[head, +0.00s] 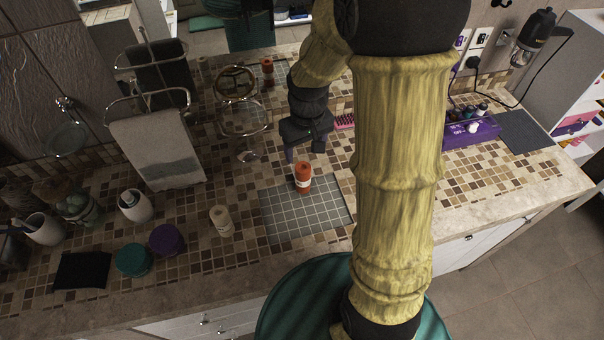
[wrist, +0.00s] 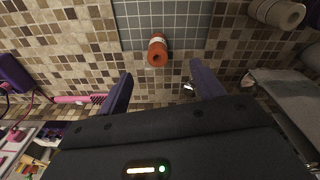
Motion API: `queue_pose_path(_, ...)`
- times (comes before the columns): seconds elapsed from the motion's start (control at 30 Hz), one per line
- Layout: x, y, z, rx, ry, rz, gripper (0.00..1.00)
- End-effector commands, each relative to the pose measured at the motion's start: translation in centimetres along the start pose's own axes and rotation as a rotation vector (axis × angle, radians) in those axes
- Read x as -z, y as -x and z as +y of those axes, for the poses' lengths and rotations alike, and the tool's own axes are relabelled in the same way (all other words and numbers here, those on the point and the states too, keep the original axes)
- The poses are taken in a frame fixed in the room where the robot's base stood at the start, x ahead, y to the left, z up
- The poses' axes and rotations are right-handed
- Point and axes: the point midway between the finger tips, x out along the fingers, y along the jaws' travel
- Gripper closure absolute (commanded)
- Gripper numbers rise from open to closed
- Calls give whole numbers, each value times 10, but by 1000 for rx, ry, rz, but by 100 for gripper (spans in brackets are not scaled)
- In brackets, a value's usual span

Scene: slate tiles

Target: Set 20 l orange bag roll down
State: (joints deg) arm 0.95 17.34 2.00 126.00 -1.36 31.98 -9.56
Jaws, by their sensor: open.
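The orange bag roll (head: 303,177) stands upright on the back part of a grey tiled mat (head: 305,215) on the mosaic counter. It has a pale label band. In the wrist view the orange roll (wrist: 157,51) is beyond the fingertips, at the edge of the grey mat (wrist: 180,14). My gripper (head: 305,150) is just behind the roll in the head view. In the wrist view my gripper's two fingers (wrist: 160,82) are spread wide with nothing between them, apart from the roll.
A cream roll (head: 221,221) stands left of the mat, with teal (head: 133,260) and purple (head: 166,240) round containers farther left. A round mirror (head: 243,115) and towel stand (head: 155,145) are behind. A purple box (head: 470,131) is at right. A pink brush (wrist: 78,99) lies nearby.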

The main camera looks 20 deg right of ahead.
Motion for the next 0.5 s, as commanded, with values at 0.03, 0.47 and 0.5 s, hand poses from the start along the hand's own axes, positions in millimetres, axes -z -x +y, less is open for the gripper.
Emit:
queue_pose_path(0.03, 15, -2, 3, 6, 27, -24, 33)
queue_pose_path(0.47, 47, -16, 3, 24, 117, -80, 33)
queue_pose_path(0.5, 47, -16, 3, 24, 117, -80, 33)
